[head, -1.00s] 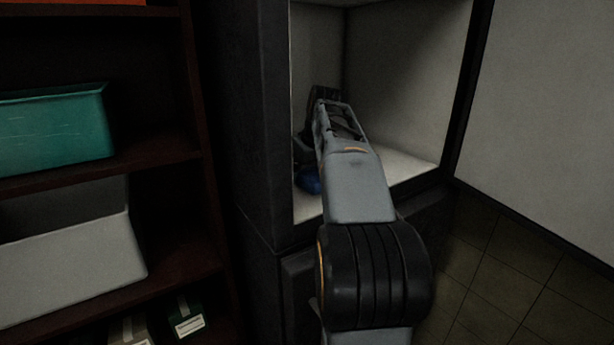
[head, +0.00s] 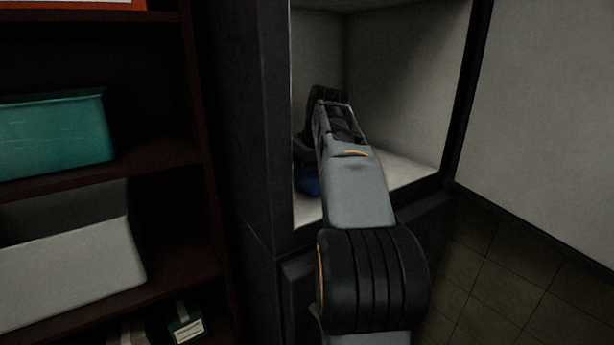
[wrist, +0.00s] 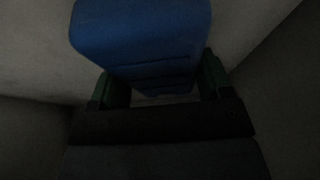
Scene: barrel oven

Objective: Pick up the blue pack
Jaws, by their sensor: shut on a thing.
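The blue pack (head: 308,186) is inside the white-lined compartment of the dark cabinet, low at its left side. In the head view my arm hides most of it. In the wrist view the blue pack (wrist: 145,35) fills the top middle, between the two dark green fingers of my gripper (wrist: 158,88). The gripper is shut on the pack. In the head view the fingers are mostly hidden behind the arm. I cannot tell whether the pack touches the compartment floor.
The compartment (head: 410,170) has a dark frame, with a close wall on its left. A pale open door or panel (head: 550,110) stands to the right. A dark shelf unit at left holds a teal bin (head: 55,135), a grey bin (head: 70,250) and small boxes (head: 186,322).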

